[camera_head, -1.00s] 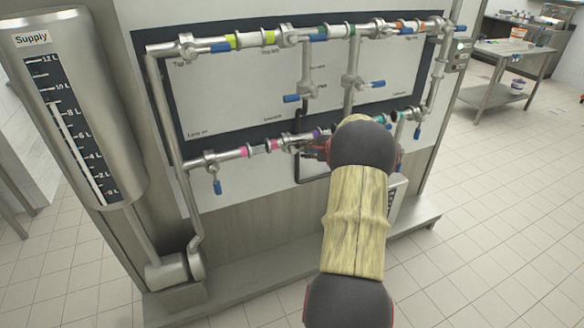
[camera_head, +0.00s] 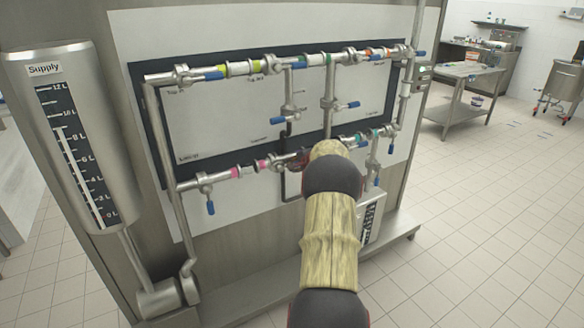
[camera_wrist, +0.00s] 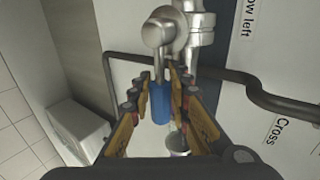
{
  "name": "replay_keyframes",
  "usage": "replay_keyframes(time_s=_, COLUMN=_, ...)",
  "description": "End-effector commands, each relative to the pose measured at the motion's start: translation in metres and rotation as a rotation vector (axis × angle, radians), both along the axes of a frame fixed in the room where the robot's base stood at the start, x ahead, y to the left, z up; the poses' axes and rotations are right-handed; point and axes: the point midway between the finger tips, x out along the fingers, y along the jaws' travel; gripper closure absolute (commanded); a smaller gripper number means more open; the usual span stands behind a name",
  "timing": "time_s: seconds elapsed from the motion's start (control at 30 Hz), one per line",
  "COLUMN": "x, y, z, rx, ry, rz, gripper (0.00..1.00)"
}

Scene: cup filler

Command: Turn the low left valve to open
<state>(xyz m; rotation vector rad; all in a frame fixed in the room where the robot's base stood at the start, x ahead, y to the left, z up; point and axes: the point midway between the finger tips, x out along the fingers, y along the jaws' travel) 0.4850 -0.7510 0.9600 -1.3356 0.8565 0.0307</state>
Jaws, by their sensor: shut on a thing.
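The low left valve shows in the wrist view as a silver valve body (camera_wrist: 160,30) with a blue handle (camera_wrist: 160,103). The handle points down in the picture, beside the pipe. A partly cut-off label (camera_wrist: 243,32) reading "ow left" is to the right. My gripper (camera_wrist: 166,85) is shut on the blue handle, with a finger on each side of it. In the head view my gripper (camera_head: 302,158) is at the lower pipe row, and my arm hides most of this valve.
Another lower valve has a blue handle (camera_head: 211,208) hanging down at left. The supply tank (camera_head: 110,150) stands at far left. A dark bent pipe (camera_wrist: 262,95) runs close to my gripper.

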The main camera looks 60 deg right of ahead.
Motion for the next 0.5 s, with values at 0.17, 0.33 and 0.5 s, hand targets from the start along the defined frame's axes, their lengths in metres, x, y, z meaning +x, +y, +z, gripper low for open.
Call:
replay_keyframes(time_s=0.17, x=0.0006, y=0.0, z=0.0019, rx=-0.002, ry=-0.001, rz=0.001, gripper=0.75)
replay_keyframes(time_s=0.33, x=0.0005, y=0.0002, z=0.001, rx=-0.001, ry=-0.001, rz=0.0, gripper=0.66)
replay_keyframes(time_s=0.5, x=0.0004, y=0.0003, z=0.0006, rx=0.0, ry=-0.001, rz=0.001, gripper=0.63)
